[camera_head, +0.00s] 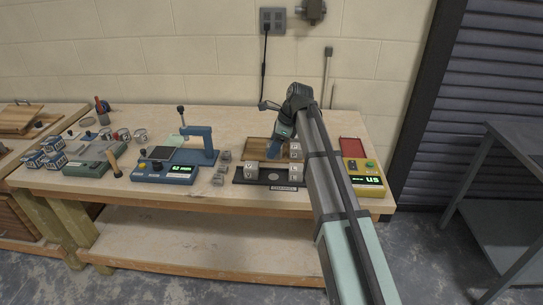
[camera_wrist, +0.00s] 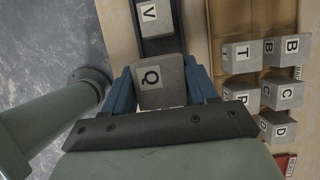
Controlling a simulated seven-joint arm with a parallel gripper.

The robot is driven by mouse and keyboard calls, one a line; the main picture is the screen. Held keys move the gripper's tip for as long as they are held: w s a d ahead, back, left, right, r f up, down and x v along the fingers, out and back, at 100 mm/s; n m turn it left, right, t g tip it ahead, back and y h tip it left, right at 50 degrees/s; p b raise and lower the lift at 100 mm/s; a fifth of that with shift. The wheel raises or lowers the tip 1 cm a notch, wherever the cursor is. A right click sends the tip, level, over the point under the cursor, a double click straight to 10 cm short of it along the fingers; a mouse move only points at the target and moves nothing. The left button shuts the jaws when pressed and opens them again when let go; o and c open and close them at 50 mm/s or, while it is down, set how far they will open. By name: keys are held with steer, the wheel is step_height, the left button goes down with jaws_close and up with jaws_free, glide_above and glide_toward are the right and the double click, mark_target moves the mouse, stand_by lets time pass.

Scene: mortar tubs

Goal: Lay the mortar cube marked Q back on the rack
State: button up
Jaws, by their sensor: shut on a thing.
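The grey cube marked Q (camera_wrist: 155,95) is between the two blue fingers of my gripper (camera_wrist: 162,88) in the wrist view, its letter facing the camera. My gripper (camera_head: 277,154) is shut on it. A dark rack (camera_wrist: 165,46) runs beneath and beyond Q, and a cube marked V (camera_wrist: 153,17) stands on it farther along. In the head view the dark rack (camera_head: 268,183) lies near the front table edge, with my gripper over it. I cannot tell whether Q touches the rack.
A yellow-and-red device (camera_head: 366,178) with a green display is at the right. A blue device (camera_head: 165,171) is at the left.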

steer(key=shift+a+r, duration=0.2)
steer(key=shift+a, duration=0.1)
steer(key=w+a, duration=0.7)
steer(key=w, duration=0.7)
steer(key=shift+s+a+f, duration=0.1)
steer(key=shift+s+f, duration=0.05)
steer(key=shift+f, duration=2.25)
steer(key=shift+s+a+f, duration=0.1)
steer(key=shift+f, duration=2.25)
steer(key=shift+f, duration=0.15)
steer(key=o, duration=1.2)
steer(key=shift+o, duration=0.2)
steer(key=v, duration=1.2)
